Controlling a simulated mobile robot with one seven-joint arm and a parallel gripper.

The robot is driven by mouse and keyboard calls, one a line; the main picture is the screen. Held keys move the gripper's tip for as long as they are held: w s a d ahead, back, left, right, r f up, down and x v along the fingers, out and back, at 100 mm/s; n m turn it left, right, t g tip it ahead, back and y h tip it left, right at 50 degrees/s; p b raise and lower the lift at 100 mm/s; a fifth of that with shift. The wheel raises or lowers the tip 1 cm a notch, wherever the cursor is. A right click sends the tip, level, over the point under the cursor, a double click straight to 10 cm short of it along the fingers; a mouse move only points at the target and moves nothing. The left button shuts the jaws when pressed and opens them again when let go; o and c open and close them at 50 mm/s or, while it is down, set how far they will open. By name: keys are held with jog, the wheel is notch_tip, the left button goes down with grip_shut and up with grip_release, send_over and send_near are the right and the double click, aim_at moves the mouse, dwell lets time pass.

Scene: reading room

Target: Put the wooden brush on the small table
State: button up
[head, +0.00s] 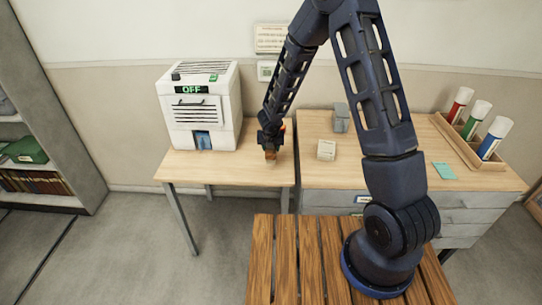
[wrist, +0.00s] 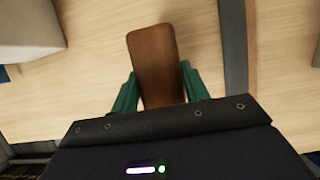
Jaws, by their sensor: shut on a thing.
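My gripper (head: 271,142) is shut on the wooden brush (head: 270,155). In the wrist view, the brush (wrist: 154,55) is a brown block with rounded corners, held between the two green fingers of my gripper (wrist: 159,88). The brush is over the right part of the small table (head: 220,173), which has a pale wood top and grey legs. I cannot tell whether the brush touches the tabletop. The fingers hide part of the brush's sides, and its underside is not visible.
A white machine (head: 201,120) marked OFF stands on the small table's left part. A drawer desk (head: 400,175) stands close on the right, bearing a small cream box (head: 326,150), a grey container (head: 341,117) and a rack of capped tubes (head: 470,150). The small table's front is clear.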

jog(key=shift+f, duration=2.2)
jog(key=shift+f, duration=0.1)
jog(key=o, duration=1.1)
jog(key=shift+c, duration=0.2)
